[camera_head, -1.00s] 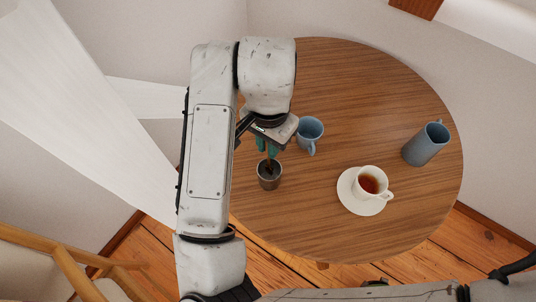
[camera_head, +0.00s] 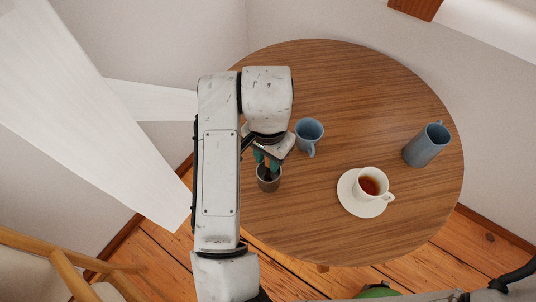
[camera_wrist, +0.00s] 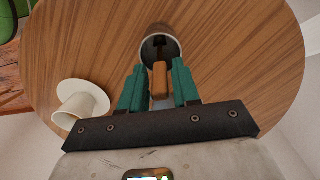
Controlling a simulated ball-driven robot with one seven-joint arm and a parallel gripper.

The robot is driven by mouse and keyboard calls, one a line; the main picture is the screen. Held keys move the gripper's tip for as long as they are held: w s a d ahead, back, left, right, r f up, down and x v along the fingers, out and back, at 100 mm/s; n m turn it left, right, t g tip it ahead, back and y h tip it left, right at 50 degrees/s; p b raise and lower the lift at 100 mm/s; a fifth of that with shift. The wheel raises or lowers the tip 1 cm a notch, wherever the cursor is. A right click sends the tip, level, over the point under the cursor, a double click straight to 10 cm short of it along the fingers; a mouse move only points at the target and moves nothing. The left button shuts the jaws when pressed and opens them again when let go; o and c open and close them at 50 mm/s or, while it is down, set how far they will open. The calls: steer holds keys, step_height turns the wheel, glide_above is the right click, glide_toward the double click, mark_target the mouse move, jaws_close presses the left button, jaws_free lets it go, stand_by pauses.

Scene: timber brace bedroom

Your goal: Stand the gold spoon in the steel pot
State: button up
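The steel pot (camera_head: 277,183) stands upright near the left edge of the round table. Its mouth also shows in the wrist view (camera_wrist: 145,47). My gripper (camera_head: 266,160) is low over the pot, its teal fingertips close to the rim. In the wrist view, my gripper (camera_wrist: 160,80) is shut on the gold spoon (camera_wrist: 160,77), seen as a brownish-gold handle between the fingers. The spoon's far end runs into the dark mouth of the pot; whether it touches the bottom is hidden.
A blue mug (camera_head: 311,131) stands close right of my gripper. A white cup of tea (camera_head: 371,182) sits on a saucer (camera_head: 352,203). A blue-grey jug (camera_head: 425,147) stands at the right edge of the wooden table (camera_head: 370,90). The far part of the table is clear.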

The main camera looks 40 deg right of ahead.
steer(key=shift+o, duration=0.8)
step_height(320, 180, up, 12)
steer(key=p, duration=0.2)
steer(key=shift+r, duration=0.15)
